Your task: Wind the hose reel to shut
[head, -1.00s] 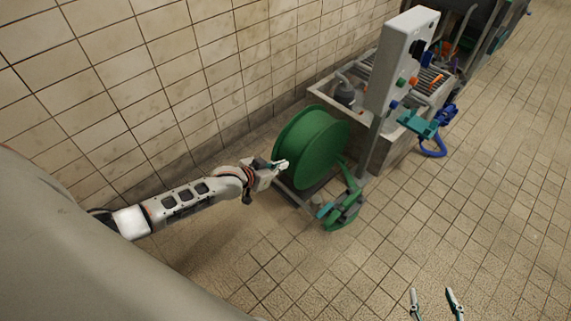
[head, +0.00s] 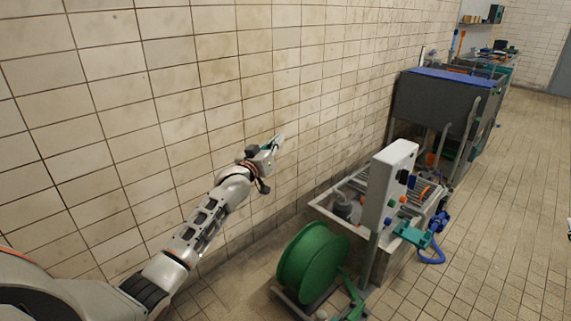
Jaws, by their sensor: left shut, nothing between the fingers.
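The green hose reel (head: 312,262) stands on the floor at the bottom middle, beside the tiled wall. Its low frame and a green arm-like part (head: 350,292) show at its lower right, cut off by the bottom edge. My left gripper (head: 278,143) is raised well above the reel, up and to its left, in front of the wall. It is shut and empty, apart from the reel. A small pale sliver at the far right edge may be my right gripper; its jaws cannot be made out.
A dark tank (head: 432,108) stands farther back. The tiled floor (head: 500,260) at right is clear.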

